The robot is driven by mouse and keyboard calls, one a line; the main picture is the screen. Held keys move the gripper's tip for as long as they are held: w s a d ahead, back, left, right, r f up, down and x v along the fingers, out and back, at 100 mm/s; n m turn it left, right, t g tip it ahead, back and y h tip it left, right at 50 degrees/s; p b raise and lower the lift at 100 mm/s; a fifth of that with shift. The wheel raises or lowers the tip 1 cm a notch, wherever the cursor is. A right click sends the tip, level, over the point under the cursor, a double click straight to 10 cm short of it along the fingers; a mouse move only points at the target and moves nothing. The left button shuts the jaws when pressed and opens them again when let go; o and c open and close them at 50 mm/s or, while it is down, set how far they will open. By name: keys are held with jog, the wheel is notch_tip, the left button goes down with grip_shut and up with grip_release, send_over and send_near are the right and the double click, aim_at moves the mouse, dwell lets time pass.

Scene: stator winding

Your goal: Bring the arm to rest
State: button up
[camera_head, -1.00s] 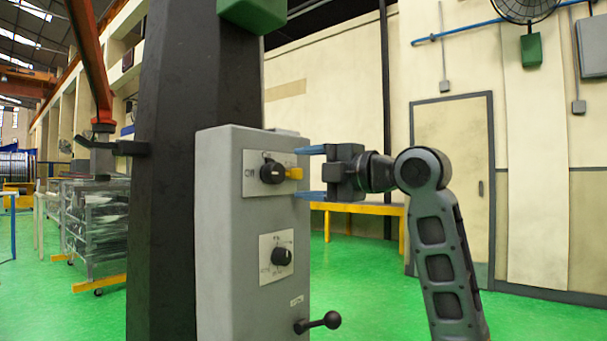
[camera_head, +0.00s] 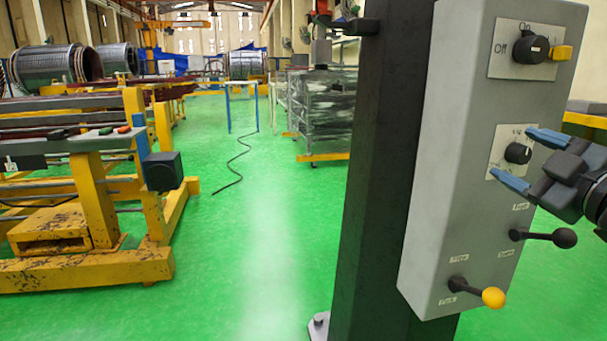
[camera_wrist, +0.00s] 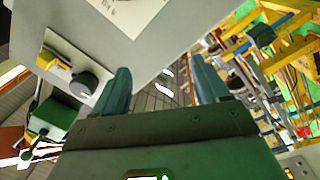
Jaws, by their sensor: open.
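My gripper (camera_head: 519,160) is at the right edge of the head view, its two blue fingers apart and nothing between them. It is beside the lower dial (camera_head: 518,153) of the grey control box (camera_head: 432,170); whether a fingertip touches the box I cannot tell. In the wrist view the fingers of my gripper (camera_wrist: 160,88) are also spread and empty, with the box face close above them. The arm behind the gripper is mostly out of view.
The box has an on/off knob (camera_head: 531,49) with a yellow tab, a black-knobbed lever (camera_head: 564,238) and a yellow-knobbed lever (camera_head: 492,297). It stands against a dark column (camera_head: 385,190).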

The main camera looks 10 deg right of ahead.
jog(key=s+a+f+m+g+h, duration=0.1)
jog(key=s+a+f+m, duration=0.35)
jog(key=f, duration=0.45)
jog(key=s+a+f+m+h, duration=0.1)
jog(key=s+a+f+m, duration=0.3)
jog(key=f, duration=0.5)
jog(key=s+a+f+m+g, duration=0.2)
jog(key=s+a+f, duration=0.6)
jog(key=s, duration=0.4)
jog(key=s+a+g+y, duration=0.1)
jog(key=s+a+y, duration=0.15)
jog(key=s, duration=1.75)
notch_tip(320, 180, up, 11)
jog(key=p, duration=1.2)
jog(key=shift+a+r, duration=0.2)
jog(key=shift+a, duration=0.1)
jog(key=shift+c, duration=0.5)
